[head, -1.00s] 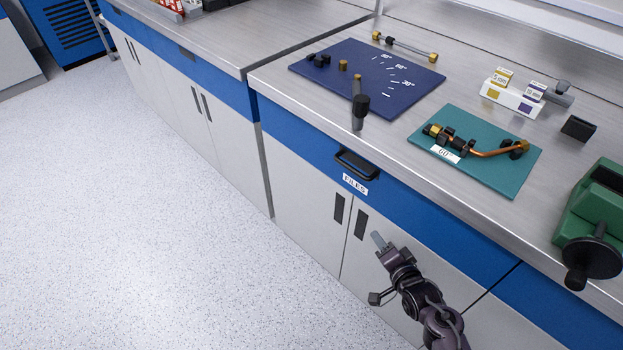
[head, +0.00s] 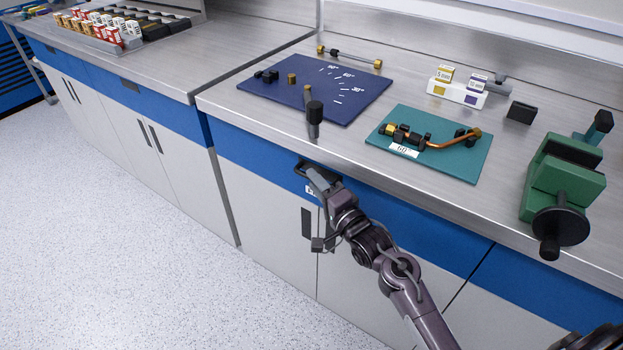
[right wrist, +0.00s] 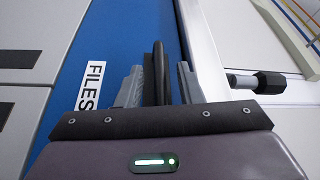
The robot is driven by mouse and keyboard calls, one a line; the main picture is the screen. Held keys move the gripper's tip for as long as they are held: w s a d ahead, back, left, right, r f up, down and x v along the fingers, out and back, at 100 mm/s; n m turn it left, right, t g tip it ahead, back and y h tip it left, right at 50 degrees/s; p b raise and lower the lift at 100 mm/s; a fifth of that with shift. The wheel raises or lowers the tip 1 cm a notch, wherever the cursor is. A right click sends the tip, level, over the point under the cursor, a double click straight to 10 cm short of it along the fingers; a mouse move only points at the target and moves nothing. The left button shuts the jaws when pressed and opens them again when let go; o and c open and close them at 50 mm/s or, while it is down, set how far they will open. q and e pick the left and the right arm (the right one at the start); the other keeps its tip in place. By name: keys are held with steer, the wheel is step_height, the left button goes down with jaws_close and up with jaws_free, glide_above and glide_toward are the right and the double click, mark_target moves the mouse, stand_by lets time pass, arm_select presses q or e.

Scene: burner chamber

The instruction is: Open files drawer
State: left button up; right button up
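The files drawer (head: 398,208) has a blue front under the worktop edge and looks closed flush. Its black bar handle (head: 301,166) is partly covered by my right gripper (head: 317,178) in the head view. In the right wrist view the handle (right wrist: 158,75) stands between the two grey fingers of my right gripper (right wrist: 160,88). The fingers are apart, one on each side of the handle, with gaps visible. The white FILES label (right wrist: 92,85) is beside the left finger; in the head view it is mostly hidden. My left gripper is not in view.
A navy mat (head: 350,95), a teal mat (head: 465,165) and a green vise (head: 565,180) are on the worktop. Grey cabinet doors (head: 280,220) lie below; the floor at left is clear.

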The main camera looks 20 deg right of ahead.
steer(key=shift+x, duration=1.05)
steer(key=shift+c, duration=0.2)
jaws_close()
